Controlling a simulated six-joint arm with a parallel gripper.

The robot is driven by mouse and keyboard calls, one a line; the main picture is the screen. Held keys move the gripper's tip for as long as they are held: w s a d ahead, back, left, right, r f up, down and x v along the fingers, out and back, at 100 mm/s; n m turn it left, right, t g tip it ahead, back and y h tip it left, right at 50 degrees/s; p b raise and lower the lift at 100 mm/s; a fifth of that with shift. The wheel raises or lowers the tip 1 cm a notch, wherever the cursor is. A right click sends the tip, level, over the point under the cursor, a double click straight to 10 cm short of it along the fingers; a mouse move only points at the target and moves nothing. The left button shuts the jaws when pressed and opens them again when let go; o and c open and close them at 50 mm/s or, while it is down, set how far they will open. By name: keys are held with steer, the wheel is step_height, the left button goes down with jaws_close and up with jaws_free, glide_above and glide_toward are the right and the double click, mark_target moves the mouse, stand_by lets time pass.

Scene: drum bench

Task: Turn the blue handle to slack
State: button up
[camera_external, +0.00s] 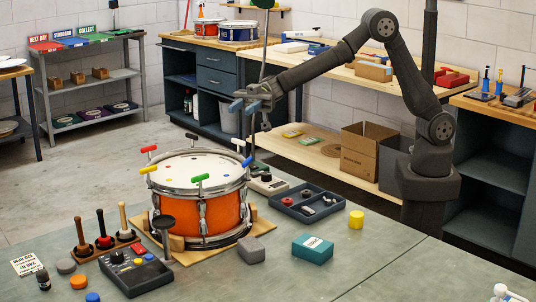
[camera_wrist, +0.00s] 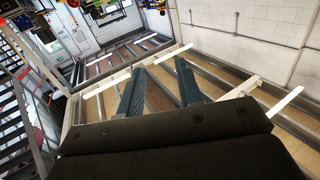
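An orange drum (camera_external: 208,212) with a white head stands on a wooden base on the bench. Coloured T-shaped handles ring its rim. The blue handle (camera_external: 247,161) is on the right side of the rim, tilted. The white handle (camera_external: 239,142) is just behind it and the green handle (camera_external: 201,178) at the front. My gripper (camera_external: 244,106) is in the air above and behind the right side of the drum, apart from the blue handle. In the wrist view its two fingers (camera_wrist: 163,85) are spread with nothing between them. The drum is not visible in the wrist view.
A thin dark stand pole rises behind the drum near my gripper. A dark parts tray (camera_external: 309,215), a teal box (camera_external: 312,248) and a grey block (camera_external: 251,249) are to the drum's right. A mallet rack (camera_external: 121,243) and a control box (camera_external: 136,271) are at front left.

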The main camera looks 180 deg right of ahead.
steer(key=shift+o, duration=0.2)
steer(key=o, duration=0.8)
steer(key=w+f+m+g+h, duration=0.1)
steer(key=w, duration=0.2)
steer(key=w+d+f+m+g+h, duration=0.1)
steer(key=w+m+g, duration=0.1)
steer(key=w, duration=0.1)
steer(key=w+f+m+g+h, duration=0.1)
steer(key=w+f+g, duration=0.1)
steer(key=w, duration=0.1)
steer(key=shift+d+m, duration=0.25)
steer(key=shift+m, duration=0.15)
steer(key=shift+c, duration=0.2)
steer(key=m+g+h, duration=0.4)
steer(key=m+g, duration=0.9)
steer(key=g, duration=0.3)
glide_toward(249, 160)
steer(key=x, duration=1)
steer(key=shift+s+d+f, duration=0.2)
steer(key=shift+d, duration=0.05)
steer(key=shift+c, duration=0.2)
steer(key=c, duration=1)
